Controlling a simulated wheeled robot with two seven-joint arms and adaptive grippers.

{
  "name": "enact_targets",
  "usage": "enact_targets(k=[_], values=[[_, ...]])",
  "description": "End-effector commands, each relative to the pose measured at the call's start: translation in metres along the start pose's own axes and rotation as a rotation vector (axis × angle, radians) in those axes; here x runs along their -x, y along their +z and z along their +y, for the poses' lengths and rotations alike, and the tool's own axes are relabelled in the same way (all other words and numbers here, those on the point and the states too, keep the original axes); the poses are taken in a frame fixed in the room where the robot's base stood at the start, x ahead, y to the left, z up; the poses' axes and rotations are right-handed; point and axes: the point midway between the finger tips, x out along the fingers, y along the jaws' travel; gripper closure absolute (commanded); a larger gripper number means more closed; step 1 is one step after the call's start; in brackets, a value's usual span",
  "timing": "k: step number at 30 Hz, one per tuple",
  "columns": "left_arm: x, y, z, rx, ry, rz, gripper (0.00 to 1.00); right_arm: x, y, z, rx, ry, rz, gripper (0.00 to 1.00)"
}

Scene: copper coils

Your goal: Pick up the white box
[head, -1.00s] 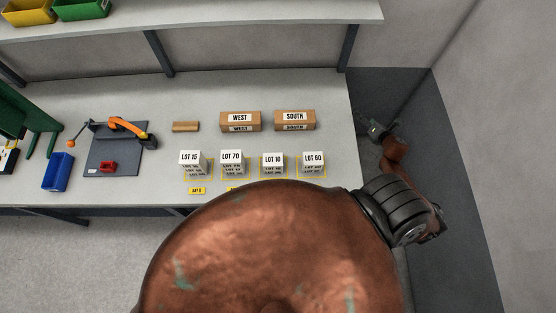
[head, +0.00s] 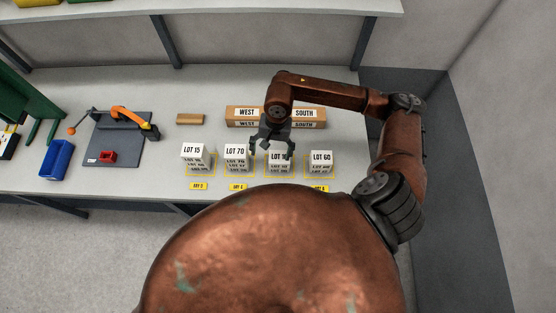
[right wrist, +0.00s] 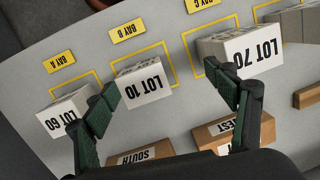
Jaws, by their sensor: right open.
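Several white boxes stand in a row on the bench: LOT 15 (head: 194,156), LOT 70 (head: 237,157), LOT 10 (head: 281,163) and LOT 60 (head: 321,161). The task does not say which one is meant. My right gripper (head: 271,153) is open and empty, its fingers pointing down above and behind LOT 10, partly covering it. In the right wrist view the open fingers (right wrist: 160,82) spread on either side of LOT 10 (right wrist: 143,85), with LOT 60 (right wrist: 68,114) to the left and LOT 70 (right wrist: 240,50) to the right. My left gripper is not in view.
Cardboard boxes WEST (head: 241,114) and SOUTH (head: 309,115) stand behind the row, partly hidden by my arm. A small wooden block (head: 190,119) lies left of them. Yellow outlines and bay labels (head: 198,187) mark the bench. A blue bin (head: 57,160) stands left.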

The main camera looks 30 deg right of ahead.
Motion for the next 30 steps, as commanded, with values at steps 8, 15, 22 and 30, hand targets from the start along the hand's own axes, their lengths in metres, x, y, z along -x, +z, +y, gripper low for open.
enact_targets(k=[8,15,22,30], values=[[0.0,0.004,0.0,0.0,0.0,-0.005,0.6,-0.008,-0.017,0.024,0.09,0.106,0.125,0.22],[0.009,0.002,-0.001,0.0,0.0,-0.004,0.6,-0.032,-0.021,0.03,0.086,0.104,0.121,0.22],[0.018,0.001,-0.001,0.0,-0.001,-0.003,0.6,-0.063,-0.028,0.036,0.086,0.101,0.12,0.22],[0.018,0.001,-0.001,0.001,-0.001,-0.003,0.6,-0.071,-0.029,0.037,0.088,0.101,0.123,0.22]])
